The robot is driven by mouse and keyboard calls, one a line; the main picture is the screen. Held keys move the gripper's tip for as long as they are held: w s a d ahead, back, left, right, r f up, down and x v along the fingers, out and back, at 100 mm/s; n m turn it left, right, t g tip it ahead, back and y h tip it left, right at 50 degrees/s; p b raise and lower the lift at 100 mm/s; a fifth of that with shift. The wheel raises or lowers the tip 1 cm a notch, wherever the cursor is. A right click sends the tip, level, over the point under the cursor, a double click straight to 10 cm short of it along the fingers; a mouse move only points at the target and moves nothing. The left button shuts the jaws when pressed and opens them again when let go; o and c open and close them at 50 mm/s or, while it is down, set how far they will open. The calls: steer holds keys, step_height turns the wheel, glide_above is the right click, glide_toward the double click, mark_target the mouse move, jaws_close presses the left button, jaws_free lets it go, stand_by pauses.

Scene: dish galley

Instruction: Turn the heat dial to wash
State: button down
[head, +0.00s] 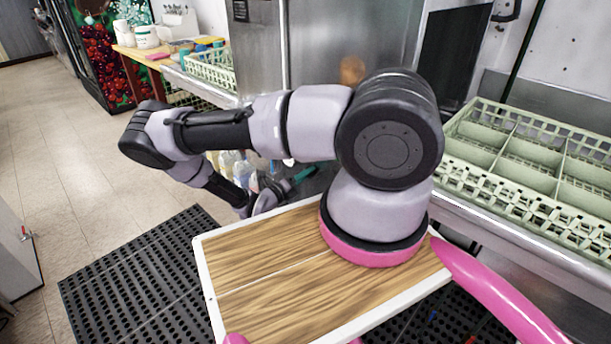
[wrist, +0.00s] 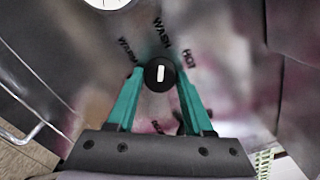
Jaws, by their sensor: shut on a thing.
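In the wrist view, the heat dial (wrist: 153,85) is a round black knob with a short white mark on a shiny metal panel. The mark stands nearly upright in the picture, roughly in line with the WASH label (wrist: 162,32) above it. A HOT label (wrist: 190,58) is to the right, and a blurred label, perhaps WARM (wrist: 127,51), is to the left. My gripper (wrist: 160,78) has its teal fingers on both sides of the dial, shut on it. In the head view, my gripper (head: 302,174) is low beside the metal machine; the dial is hidden there.
A white round gauge (wrist: 108,3) is cut off at the wrist view's top edge. A metal wire handle (wrist: 38,130) is at its left. In the head view, a green dish rack (head: 540,165) stands on the right counter. Open tiled floor (head: 95,170) lies left.

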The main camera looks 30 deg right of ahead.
steer(key=shift+a, duration=0.1)
stand_by(0.3)
steer(key=shift+c, duration=1.4)
jaws_free()
steer(key=v, duration=1)
steer(key=shift+a, duration=0.35)
steer(key=shift+s, duration=0.15)
